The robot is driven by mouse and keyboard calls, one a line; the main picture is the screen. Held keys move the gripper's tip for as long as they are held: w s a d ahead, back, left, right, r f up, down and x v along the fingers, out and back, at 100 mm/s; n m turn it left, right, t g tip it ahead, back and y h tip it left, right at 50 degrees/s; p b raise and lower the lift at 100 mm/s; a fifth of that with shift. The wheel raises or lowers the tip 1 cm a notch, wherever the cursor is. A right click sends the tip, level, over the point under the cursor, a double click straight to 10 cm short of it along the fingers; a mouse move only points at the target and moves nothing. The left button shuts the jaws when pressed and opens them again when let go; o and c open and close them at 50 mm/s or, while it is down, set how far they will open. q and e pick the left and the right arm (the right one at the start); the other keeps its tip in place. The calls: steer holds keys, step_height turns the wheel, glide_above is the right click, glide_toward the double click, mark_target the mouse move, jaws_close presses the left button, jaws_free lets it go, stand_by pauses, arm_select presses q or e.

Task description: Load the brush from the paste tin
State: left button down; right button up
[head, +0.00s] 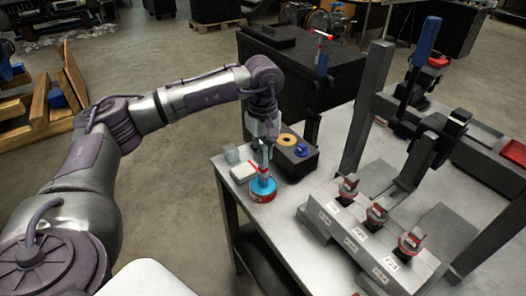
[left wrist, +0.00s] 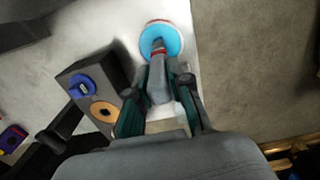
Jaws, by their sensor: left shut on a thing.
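The paste tin (head: 262,190) is a low round red tin with blue paste, standing at the near left corner of the metal bench. It also shows at the top of the left wrist view (left wrist: 161,40). My left gripper (head: 266,140) points down above the tin and is shut on the brush (left wrist: 158,80), which has a grey handle and a red band. The brush's lower end is over the blue paste and looks to be in or touching it; the bristles are hidden. My right gripper is not in view.
A dark block (head: 297,154) with an orange ring and a blue part stands behind the tin. A fixture (head: 370,235) with several red-banded parts fills the bench's right. Bare bench lies between tin and fixture.

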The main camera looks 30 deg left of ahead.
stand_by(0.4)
arm_select(q)
steer(key=shift+r+p, duration=2.15)
steer(key=shift+r, duration=1.35)
steer(key=shift+f, duration=0.1)
